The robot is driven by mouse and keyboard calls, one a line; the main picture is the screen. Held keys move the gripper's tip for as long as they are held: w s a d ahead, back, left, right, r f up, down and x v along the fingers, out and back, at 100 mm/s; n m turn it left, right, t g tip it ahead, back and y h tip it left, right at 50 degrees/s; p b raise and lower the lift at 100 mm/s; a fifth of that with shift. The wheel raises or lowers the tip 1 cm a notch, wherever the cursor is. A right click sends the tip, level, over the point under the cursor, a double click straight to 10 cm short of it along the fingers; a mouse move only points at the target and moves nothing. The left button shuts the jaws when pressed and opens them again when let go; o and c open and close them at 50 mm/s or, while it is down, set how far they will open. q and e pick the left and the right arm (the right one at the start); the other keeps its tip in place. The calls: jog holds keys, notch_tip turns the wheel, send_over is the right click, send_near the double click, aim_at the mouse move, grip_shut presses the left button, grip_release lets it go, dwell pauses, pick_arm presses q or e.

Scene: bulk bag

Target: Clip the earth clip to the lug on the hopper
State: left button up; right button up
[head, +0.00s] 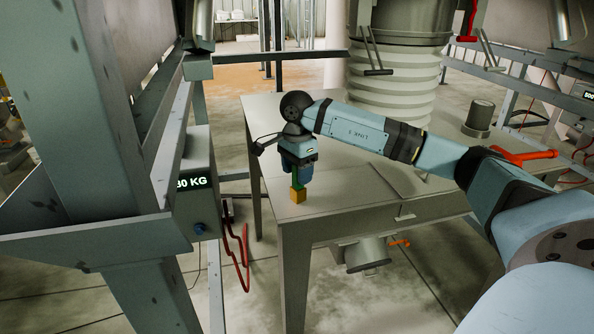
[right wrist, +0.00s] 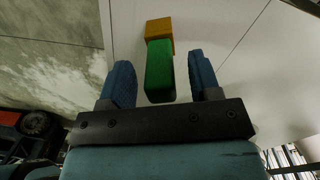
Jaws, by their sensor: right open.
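A small green and orange-yellow piece, which looks like the earth clip (head: 298,196), stands at the near left corner of the hopper's grey top (head: 345,190). In the right wrist view the clip (right wrist: 160,70) shows a green body with an orange-yellow block at its far end. My right gripper (head: 299,174) points down over it. Its blue fingers (right wrist: 160,75) are open, one on each side of the green body, with gaps visible on both sides. I cannot make out the lug for certain. My left gripper is not in view.
A pale bellows spout (head: 393,88) rises behind my right arm. A grey cylinder (head: 480,117) and a red handle (head: 522,157) are at the right. A steel frame with a weight display (head: 192,183) stands left, with a red cable (head: 240,262) hanging beside it.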

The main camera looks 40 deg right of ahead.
notch_tip(320, 180, up, 14)
jog(key=shift+f, duration=0.15)
dwell(0.4)
